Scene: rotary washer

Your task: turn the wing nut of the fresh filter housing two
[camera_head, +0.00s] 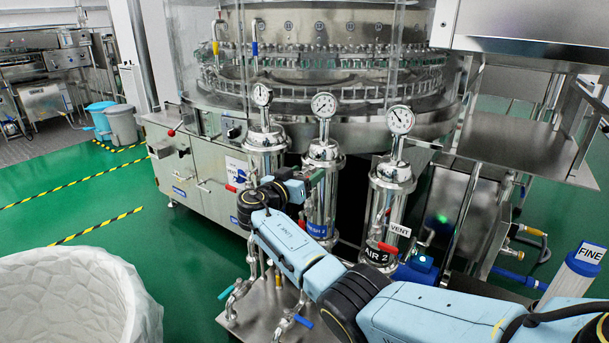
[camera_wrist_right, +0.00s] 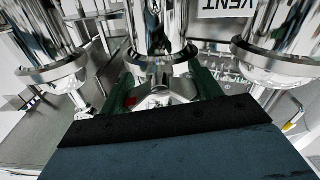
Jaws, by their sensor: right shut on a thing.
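The fresh filter housing (camera_head: 323,155) is the middle of three shiny steel cylinders in the head view. It has a gauge on top, and my right arm partly covers its blue label (camera_head: 317,230). My right gripper (camera_head: 312,182) is at its left side, just below the upper clamp. In the right wrist view the two dark green fingers of this gripper (camera_wrist_right: 165,88) are shut on a small shiny metal piece, the wing nut (camera_wrist_right: 165,97), below a steel cylinder (camera_wrist_right: 160,30). The wing nut is hidden in the head view. My left gripper is not in view.
Steel housings stand close on both sides, one at left (camera_head: 265,140) and the AIR 2 one (camera_head: 391,180) at right with a VENT tag. The rotary washer (camera_head: 330,45) is behind. Valves with coloured handles sit below. A white-lined bin (camera_head: 75,295) stands at lower left.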

